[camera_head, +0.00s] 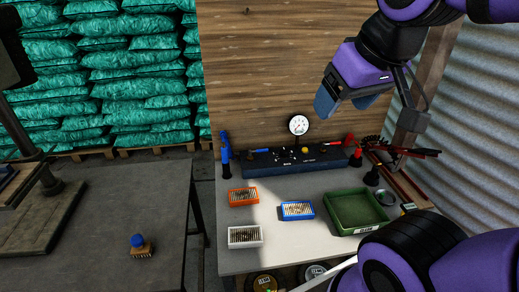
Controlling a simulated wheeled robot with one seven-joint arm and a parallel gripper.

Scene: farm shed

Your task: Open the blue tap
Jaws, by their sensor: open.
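A dark manifold (285,161) lies along the back of the light workbench, against a wooden board. A blue lever handle (261,150) sits on its left part, lying roughly sideways. A red lever handle (330,143) sits on its right part, with a yellow knob (305,149) between. An upright blue fitting (225,147) stands at the manifold's left end. I cannot tell which blue part is the tap. My gripper (326,103) is in the air at the upper right, above the manifold and apart from it. It is open and holds nothing visible.
A pressure gauge (298,125) stands above the manifold, with a red fitting (355,158) at its right end. An orange box (243,197), a blue box (297,210), a white box (245,237) and a green tray (358,211) occupy the bench. Red-handled tools (415,153) lie at right.

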